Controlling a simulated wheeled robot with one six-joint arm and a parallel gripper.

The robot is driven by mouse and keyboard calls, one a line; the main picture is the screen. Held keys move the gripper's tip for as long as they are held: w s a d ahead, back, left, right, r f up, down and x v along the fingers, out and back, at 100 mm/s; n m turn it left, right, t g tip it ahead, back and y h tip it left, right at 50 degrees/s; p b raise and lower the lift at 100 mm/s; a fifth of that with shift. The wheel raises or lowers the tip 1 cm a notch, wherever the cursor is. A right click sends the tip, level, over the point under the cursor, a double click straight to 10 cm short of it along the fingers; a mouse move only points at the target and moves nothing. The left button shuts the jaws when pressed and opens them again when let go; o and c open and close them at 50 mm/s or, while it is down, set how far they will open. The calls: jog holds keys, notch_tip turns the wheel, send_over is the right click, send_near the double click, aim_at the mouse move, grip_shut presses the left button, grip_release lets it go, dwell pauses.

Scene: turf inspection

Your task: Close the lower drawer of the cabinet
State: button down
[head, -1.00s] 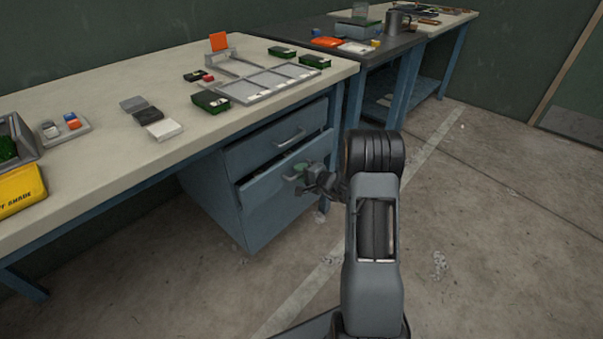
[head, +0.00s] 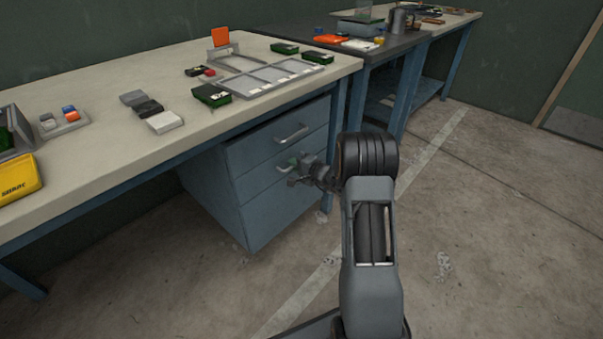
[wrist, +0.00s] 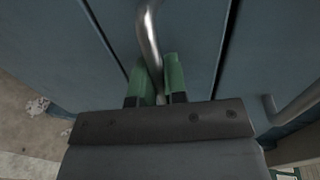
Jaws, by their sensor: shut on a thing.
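The blue-grey cabinet (head: 210,195) stands under the near workbench. Its lower drawer (head: 254,183) sits below the upper drawer (head: 262,146) and looks about flush with the cabinet front; a small remaining gap is hard to rule out. My gripper (head: 295,166) is at the lower drawer's handle. In the wrist view its green fingertips (wrist: 160,82) are shut on the metal handle (wrist: 149,35), one on each side of the bar. The gripper and wrist hide part of the drawer's right side in the head view. The upper drawer's handle (head: 291,133) is free.
The pale workbench top (head: 90,95) overhangs the cabinet and carries a grey divided tray (head: 262,75), small boxes and a yellow case (head: 20,179). A blue bench leg (head: 337,135) stands right of the cabinet. The concrete floor (head: 500,240) to the right is clear.

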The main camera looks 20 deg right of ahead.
jog(key=shift+w+r, duration=0.1)
jog(key=shift+w, duration=0.05)
jog(key=c, duration=1.2)
grip_release()
jog(key=shift+w+a, duration=0.1)
jog(key=shift+a, duration=0.05)
jog(key=p+v, duration=0.3)
jog(key=v, duration=1.1)
